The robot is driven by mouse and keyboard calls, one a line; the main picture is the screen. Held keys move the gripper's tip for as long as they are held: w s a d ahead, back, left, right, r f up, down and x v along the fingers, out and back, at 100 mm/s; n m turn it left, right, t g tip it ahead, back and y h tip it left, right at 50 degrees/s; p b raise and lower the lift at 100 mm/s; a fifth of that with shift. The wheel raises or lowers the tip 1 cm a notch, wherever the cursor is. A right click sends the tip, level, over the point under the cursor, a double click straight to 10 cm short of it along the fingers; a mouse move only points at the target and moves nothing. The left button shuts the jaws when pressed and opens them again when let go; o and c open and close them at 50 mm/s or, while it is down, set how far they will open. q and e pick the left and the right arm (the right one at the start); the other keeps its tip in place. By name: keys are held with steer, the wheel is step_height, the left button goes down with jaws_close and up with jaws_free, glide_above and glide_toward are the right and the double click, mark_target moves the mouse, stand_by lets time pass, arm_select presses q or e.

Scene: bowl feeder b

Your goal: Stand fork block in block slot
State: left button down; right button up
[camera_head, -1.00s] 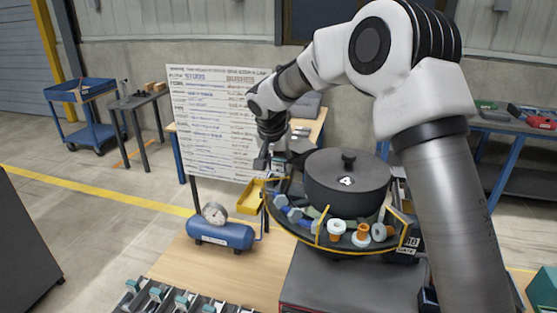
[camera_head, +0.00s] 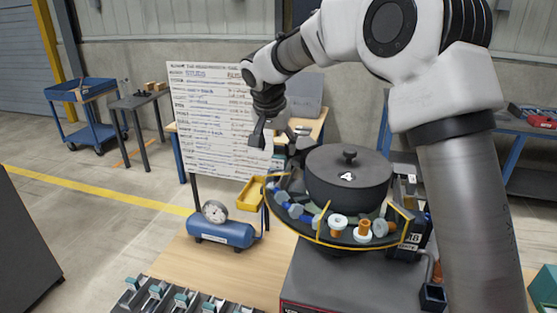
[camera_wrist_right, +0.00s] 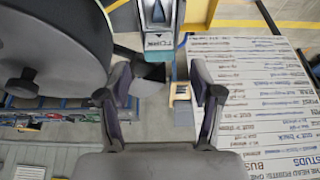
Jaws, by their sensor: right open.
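My right gripper (camera_head: 268,140) is open in the camera_head view, above the left rim of the bowl feeder and in front of the whiteboard. In the right wrist view its two fingers (camera_wrist_right: 165,95) stand apart. A grey piece with a plate lettered FORK (camera_wrist_right: 160,42) lies beyond the fingertips at the top. A small narrow part with a yellowish face (camera_wrist_right: 180,92) shows between the fingers, close to the right one; no contact can be made out. I cannot tell for certain which of these is the fork block or its slot. My left gripper is not in view.
The round black bowl feeder (camera_head: 347,183) carries several bolts and rings on its rim. A yellow tray (camera_head: 251,193) is at its left. A blue tank with a gauge (camera_head: 222,233) and a row of clamp-like fixtures (camera_head: 158,290) stand on the wooden table (camera_head: 195,262). The whiteboard (camera_head: 205,120) stands behind.

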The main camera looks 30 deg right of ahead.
steer(key=v, duration=0.6)
steer(key=shift+s+r+b, duration=0.2)
steer(key=shift+r+b, duration=0.1)
steer(key=shift+a, duration=0.15)
stand_by(1.2)
